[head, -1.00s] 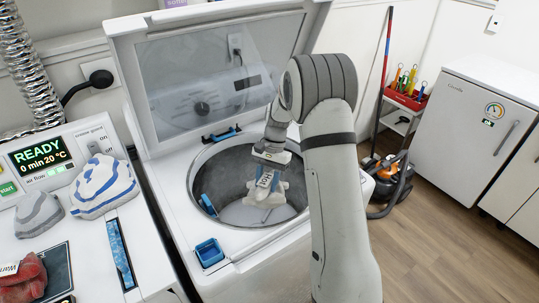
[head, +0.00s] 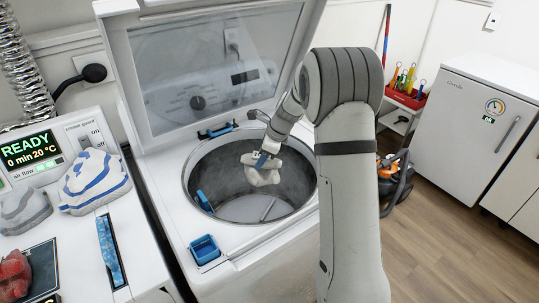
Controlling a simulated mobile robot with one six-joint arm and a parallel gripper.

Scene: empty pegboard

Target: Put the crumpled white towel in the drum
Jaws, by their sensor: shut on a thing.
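The crumpled white towel (head: 262,177) hangs from my gripper (head: 262,161) inside the mouth of the open drum (head: 223,183). My gripper is shut on the towel, and the towel is above the drum's floor. A pale bar shows on the drum's floor below it. The drum's lid (head: 180,80) stands open behind. My arm covers the right side of the machine.
A blue-striped cloth (head: 93,182), a grey-striped cloth (head: 24,210) and a red cloth (head: 14,275) lie on the left machine's top. A small blue tray (head: 205,249) sits at the drum's front. A white fridge (head: 480,125) stands right.

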